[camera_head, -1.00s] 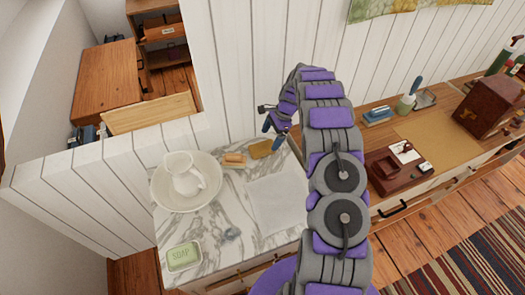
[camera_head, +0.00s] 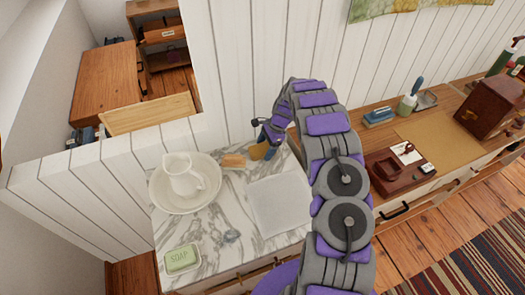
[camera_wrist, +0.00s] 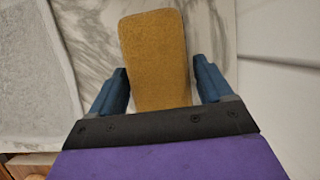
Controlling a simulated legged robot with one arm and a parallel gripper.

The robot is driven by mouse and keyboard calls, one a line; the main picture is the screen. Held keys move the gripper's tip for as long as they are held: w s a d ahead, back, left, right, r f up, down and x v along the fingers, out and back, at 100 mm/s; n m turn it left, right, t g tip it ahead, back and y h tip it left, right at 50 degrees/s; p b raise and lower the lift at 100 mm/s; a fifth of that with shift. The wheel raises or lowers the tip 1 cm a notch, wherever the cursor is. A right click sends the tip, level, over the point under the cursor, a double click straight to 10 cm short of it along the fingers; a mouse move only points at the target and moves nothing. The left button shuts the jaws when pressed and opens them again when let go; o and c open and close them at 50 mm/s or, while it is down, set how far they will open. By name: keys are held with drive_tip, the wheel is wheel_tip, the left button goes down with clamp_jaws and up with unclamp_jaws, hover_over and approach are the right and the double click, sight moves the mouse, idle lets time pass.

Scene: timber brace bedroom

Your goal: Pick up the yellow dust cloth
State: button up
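The yellow dust cloth (camera_wrist: 153,58) is a mustard-coloured, rounded rectangular piece lying on the marble top. In the wrist view it sits between the two blue fingers of my gripper (camera_wrist: 160,88), with its near end between the fingertips. The fingers are spread, with a gap on each side of the cloth. In the head view the cloth (camera_head: 257,152) is partly hidden by my gripper (camera_head: 267,147), which is low over the back edge of the marble top.
A tan block-like item (camera_head: 233,161) lies just left of the cloth. A white basin (camera_head: 160,203) with a pitcher (camera_head: 182,175), a soap dish (camera_head: 182,260) and a grey-white towel (camera_head: 280,204) share the marble top (camera_head: 205,235). A white plank wall (camera_head: 250,60) stands close behind.

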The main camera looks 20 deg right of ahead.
sight(262, 147)
drive_tip(key=c, duration=0.7)
drive_tip(key=shift+r+p, duration=0.6)
drive_tip(key=shift+r, duration=1.05)
drive_tip(key=shift+s+r, duration=0.2)
drive_tip(key=shift+r, duration=0.1)
drive_tip(key=shift+s+a+r+p, duration=0.2)
drive_tip(key=shift+s+a+p, duration=0.25)
drive_tip(key=shift+s, duration=2.1)
drive_tip(key=shift+s+a+r+p, duration=0.25)
drive_tip(key=shift+s+a, duration=0.45)
drive_tip(key=shift+s, duration=1.9)
drive_tip(key=shift+s+a+r+p, duration=0.1)
drive_tip(key=shift+s+a+p, duration=0.4)
drive_tip(key=shift+s, duration=2.05)
